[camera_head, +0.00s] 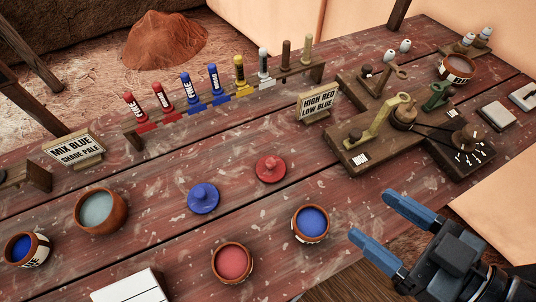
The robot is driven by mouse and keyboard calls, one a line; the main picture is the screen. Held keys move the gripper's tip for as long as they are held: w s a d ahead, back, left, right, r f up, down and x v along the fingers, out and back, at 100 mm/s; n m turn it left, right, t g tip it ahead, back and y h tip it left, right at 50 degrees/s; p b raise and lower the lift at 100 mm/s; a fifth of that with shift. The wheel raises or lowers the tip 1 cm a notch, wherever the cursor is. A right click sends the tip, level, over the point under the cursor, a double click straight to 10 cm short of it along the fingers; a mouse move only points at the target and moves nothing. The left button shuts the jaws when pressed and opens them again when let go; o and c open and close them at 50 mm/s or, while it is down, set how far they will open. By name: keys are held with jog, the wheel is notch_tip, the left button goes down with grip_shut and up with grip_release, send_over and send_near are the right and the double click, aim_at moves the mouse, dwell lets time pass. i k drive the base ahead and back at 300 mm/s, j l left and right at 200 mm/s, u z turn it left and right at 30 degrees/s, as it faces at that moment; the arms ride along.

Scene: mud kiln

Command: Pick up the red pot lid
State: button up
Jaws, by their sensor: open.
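The red pot lid (270,169) lies flat on the wooden table near its middle, with a small round knob on top. A similar blue lid (203,198) lies to its left and nearer to me. My gripper (372,219) is at the lower right. Its two blue fingers are spread apart with nothing between them. It is to the right of the red lid and well apart from it.
A pot of blue (310,223) stands between the red lid and my gripper. A tube rack (222,99), a sign (318,103) and a wooden lever device (380,135) stand behind.

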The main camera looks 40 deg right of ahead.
aim_at(270, 169)
jog(key=k+j+z, duration=0.1)
jog(key=j, duration=1.6)
